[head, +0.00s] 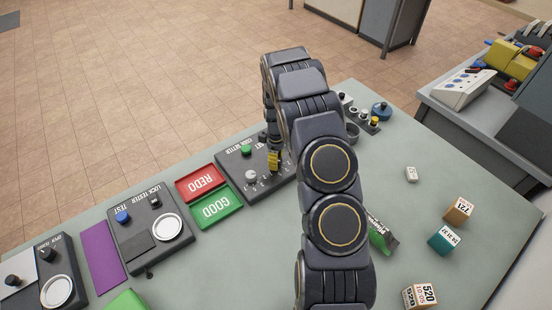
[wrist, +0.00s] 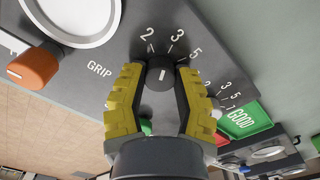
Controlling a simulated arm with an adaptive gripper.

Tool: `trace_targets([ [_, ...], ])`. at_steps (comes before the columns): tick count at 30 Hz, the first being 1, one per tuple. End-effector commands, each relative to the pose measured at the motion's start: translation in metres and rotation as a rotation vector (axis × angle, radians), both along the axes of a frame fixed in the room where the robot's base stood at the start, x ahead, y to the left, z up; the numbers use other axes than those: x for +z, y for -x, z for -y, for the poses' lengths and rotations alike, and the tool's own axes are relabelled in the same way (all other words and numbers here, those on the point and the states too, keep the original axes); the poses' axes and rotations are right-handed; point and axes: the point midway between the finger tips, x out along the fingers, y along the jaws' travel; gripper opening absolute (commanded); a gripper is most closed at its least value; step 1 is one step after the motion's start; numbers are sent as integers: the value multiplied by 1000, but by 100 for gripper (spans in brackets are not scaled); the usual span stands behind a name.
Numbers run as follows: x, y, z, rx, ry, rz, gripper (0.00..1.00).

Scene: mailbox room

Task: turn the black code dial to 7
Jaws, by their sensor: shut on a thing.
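The black code dial (wrist: 161,75) shows in the wrist view as a round knob with a short white line. Printed numbers 2, 3 and 5 lie around its far side. The white line runs almost straight up and down in the picture; I cannot tell exactly which number it marks. My gripper (wrist: 160,88) has its yellow fingers on either side of the dial and is shut on it. In the head view my gripper (head: 273,160) is over the dark code setter panel (head: 232,158), and the dial is hidden there by the fingers and my arm.
The panel also has a pale knob (head: 252,175) and a green button (head: 246,149). Left of it are the red REDO tray (head: 186,188) and green GOOD tray (head: 225,196). An orange knob (wrist: 33,67) stands beyond the GRIP label. Labelled blocks (head: 444,238) lie at right.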

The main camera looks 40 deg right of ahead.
Motion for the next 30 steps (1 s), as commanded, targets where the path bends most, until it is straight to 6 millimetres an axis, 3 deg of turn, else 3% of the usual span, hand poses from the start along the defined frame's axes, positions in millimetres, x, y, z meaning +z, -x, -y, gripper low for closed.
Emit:
trace_targets([
  [30, -2, 0, -1, -966, -1, 1, 0],
])
